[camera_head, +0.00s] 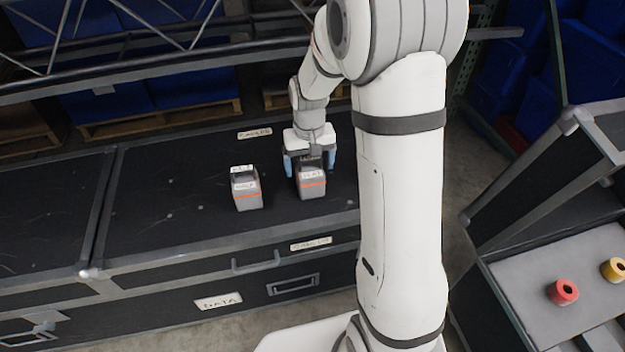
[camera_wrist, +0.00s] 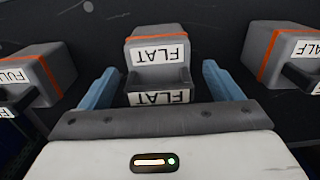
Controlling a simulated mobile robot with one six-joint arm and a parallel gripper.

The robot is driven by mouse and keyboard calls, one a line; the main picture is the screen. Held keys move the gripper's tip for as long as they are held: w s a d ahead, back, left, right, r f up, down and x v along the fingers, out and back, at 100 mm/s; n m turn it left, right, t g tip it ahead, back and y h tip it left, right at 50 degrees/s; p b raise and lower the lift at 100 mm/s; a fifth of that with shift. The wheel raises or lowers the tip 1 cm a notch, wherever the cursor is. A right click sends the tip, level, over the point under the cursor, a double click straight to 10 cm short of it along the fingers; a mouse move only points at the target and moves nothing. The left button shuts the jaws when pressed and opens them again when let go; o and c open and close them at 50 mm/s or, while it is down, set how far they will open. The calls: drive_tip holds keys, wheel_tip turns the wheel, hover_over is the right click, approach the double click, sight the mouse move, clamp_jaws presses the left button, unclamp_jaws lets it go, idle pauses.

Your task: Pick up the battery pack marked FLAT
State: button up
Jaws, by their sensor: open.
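The battery pack marked FLAT (camera_head: 312,187) is grey with an orange band and stands upright on the black case top. In the wrist view the FLAT pack (camera_wrist: 158,48) is in the middle, with its labels upside down. My gripper (camera_head: 310,163) is open above it, with one blue finger on each side. In the wrist view the fingers of my gripper (camera_wrist: 161,84) flank the pack's near part, with a gap to each side.
A pack marked HALF (camera_head: 246,190) stands left of it; it is at the right in the wrist view (camera_wrist: 290,55). A pack marked FULL (camera_wrist: 35,72) is at the left there, not seen in the head view. Red (camera_head: 563,291) and yellow (camera_head: 613,270) rolls lie right.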

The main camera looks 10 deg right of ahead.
wheel_tip(320, 180, down, 3)
drive_tip(key=shift+r, duration=0.1)
drive_tip(key=shift+s, duration=0.1)
drive_tip(key=shift+c, duration=0.2)
drive_tip(key=shift+r, duration=0.1)
drive_tip(key=c, duration=1.7)
